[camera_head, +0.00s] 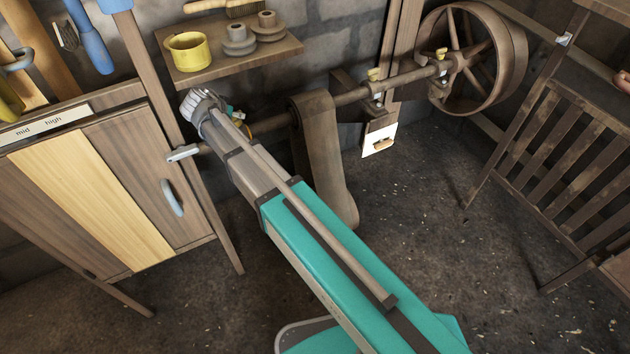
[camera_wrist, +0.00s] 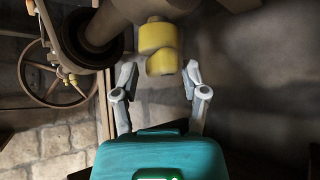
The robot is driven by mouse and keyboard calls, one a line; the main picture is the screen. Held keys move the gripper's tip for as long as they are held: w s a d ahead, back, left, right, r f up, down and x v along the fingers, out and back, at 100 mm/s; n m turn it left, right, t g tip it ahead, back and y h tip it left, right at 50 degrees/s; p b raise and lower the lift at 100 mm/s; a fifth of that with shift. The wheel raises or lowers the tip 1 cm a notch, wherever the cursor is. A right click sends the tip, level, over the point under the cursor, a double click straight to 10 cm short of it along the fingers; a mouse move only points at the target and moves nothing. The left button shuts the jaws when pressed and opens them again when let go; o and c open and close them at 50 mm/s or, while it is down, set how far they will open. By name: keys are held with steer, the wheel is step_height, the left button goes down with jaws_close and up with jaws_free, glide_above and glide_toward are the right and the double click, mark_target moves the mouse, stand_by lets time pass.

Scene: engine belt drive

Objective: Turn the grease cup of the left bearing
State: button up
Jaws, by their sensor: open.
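A yellow two-part grease cup (camera_wrist: 158,40) shows at the top middle of the wrist view, on a brown bearing body. My gripper (camera_wrist: 160,69) is open in that view, with one grey finger on each side of the cup's lower part. A gap shows beside each finger, and I cannot tell how deep the cup sits between them. In the head view my arm reaches to the left end of the shaft (camera_head: 346,97). There my wrist and arm hide most of the left bearing and its cup.
Yellow cups also top the middle bearing (camera_head: 374,75) and the right bearing (camera_head: 441,54). A belt (camera_head: 325,150) hangs from the shaft, and a spoked wheel (camera_head: 470,58) is at its right. A shelf (camera_head: 232,58) is above; a cabinet (camera_head: 110,185) stands left.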

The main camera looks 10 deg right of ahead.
steer(key=n+t+y, duration=0.1)
steer(key=n+y, duration=0.2)
steer(key=n, duration=0.1)
steer(key=shift+d, duration=0.15)
steer(key=shift+n+y, duration=1.7)
steer(key=shift+n, duration=0.5)
steer(key=shift+d+n+y, duration=0.1)
steer(key=shift+n+y, duration=0.3)
steer(key=shift+n, duration=0.2)
steer(key=shift+w+n+g+y, duration=0.1)
steer(key=shift+n+g+y, duration=0.4)
steer(key=shift+n+y, duration=1)
steer(key=shift+d+r+n+g+y, duration=0.1)
steer(key=shift+n+g+y, duration=0.3)
steer(key=shift+n, duration=0.5)
steer(key=shift+d+n+g+y, duration=0.1)
steer(key=shift+n+g+y, duration=0.3)
steer(key=shift+n, duration=0.5)
steer(key=p+v, duration=1)
steer(key=v, duration=0.4)
steer(key=s+d+f+m+g+h+b, duration=0.2)
steer(key=s+d+f+b, duration=0.4)
steer(key=f, duration=0.5)
steer(key=s+d+f+m+g+h+b, duration=0.3)
steer(key=s+d+f+m+b, duration=0.2)
steer(key=s+f+b, duration=0.4)
steer(key=shift+s+d+f+m+h+b, duration=0.3)
steer(key=shift+d+f+m+h+b, duration=0.15)
steer(key=shift+f+b, duration=0.35)
